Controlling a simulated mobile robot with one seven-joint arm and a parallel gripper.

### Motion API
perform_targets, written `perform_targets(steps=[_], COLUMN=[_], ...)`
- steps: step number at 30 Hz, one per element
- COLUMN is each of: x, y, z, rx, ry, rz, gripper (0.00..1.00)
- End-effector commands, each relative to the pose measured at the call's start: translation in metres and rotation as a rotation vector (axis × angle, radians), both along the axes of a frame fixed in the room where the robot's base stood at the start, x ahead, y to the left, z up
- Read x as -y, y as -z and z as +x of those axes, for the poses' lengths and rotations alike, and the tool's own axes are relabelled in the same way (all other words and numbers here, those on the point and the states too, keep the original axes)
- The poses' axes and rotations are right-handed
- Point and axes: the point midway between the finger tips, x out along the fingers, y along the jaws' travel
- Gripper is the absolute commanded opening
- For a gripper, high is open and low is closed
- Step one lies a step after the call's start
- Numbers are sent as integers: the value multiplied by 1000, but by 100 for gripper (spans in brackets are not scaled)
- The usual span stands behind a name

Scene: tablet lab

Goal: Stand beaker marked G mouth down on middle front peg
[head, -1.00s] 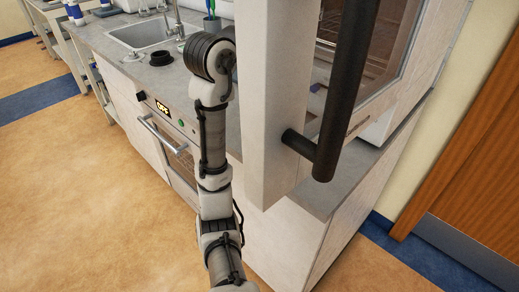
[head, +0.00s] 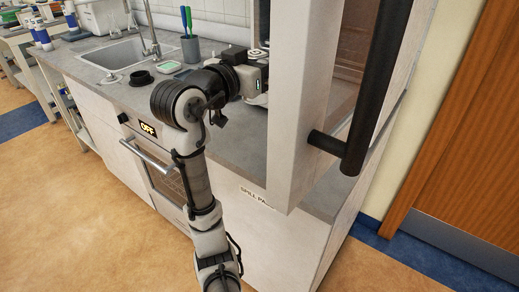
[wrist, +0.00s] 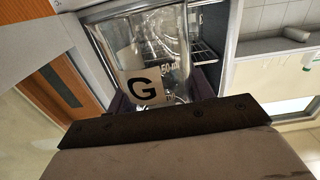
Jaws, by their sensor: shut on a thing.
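In the wrist view my gripper (wrist: 158,104) is shut on a clear glass beaker (wrist: 165,45). The beaker has a white label with a black G (wrist: 142,87) and printed volume marks. It lies between the dark fingers, and its lower part is hidden by the gripper body. In the head view my gripper's wrist end is above the worktop, beside the pale panel; the fingers and beaker are hidden or too small to tell there. No pegs can be made out in either view.
A pale panel (head: 300,115) with a black bar handle (head: 378,90) stands close on the right, with a glass-fronted cabinet behind it. The grey worktop (head: 225,150) holds a sink (head: 118,52), a black ring (head: 141,78) and a pen cup (head: 190,48). An oven sits below.

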Motion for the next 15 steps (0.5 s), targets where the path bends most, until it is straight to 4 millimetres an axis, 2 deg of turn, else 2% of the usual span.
perform_targets(steps=[3,15], x=[0,0], y=[28,113], z=[0,0], rx=[-7,-5], ry=[0,1], rz=[-4,-4], gripper=[28,28])
